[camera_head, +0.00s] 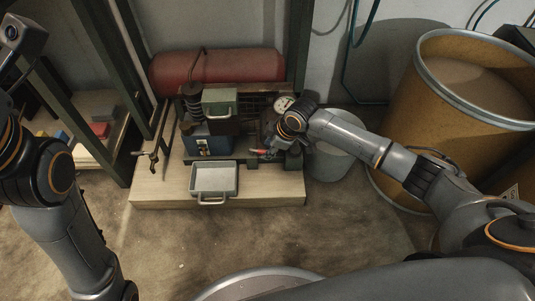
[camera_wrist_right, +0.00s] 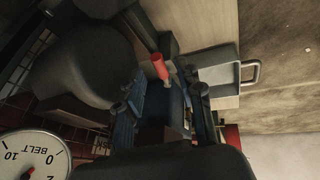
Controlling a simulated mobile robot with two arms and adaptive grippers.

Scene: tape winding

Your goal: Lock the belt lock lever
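A lever with a red handle (camera_head: 258,151) sits on the right side of the machine on the wooden base, close to my right gripper (camera_head: 268,151). In the right wrist view the red handle (camera_wrist_right: 160,67) shows just beyond the fingertips of my right gripper (camera_wrist_right: 168,88), nearer the left finger. The fingers are apart, with a gap between them and no clear contact with the handle. A white dial marked BELT (camera_wrist_right: 35,157) is at the lower left there; a dial (camera_head: 284,104) also shows in the head view. My left arm is at the left; its gripper is out of view.
A metal tray (camera_head: 214,178) with a handle lies at the front of the wooden base (camera_head: 262,190). A red cylinder (camera_head: 215,65) is behind the machine. A grey bucket (camera_head: 328,160) and a large drum (camera_head: 425,110) stand at the right.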

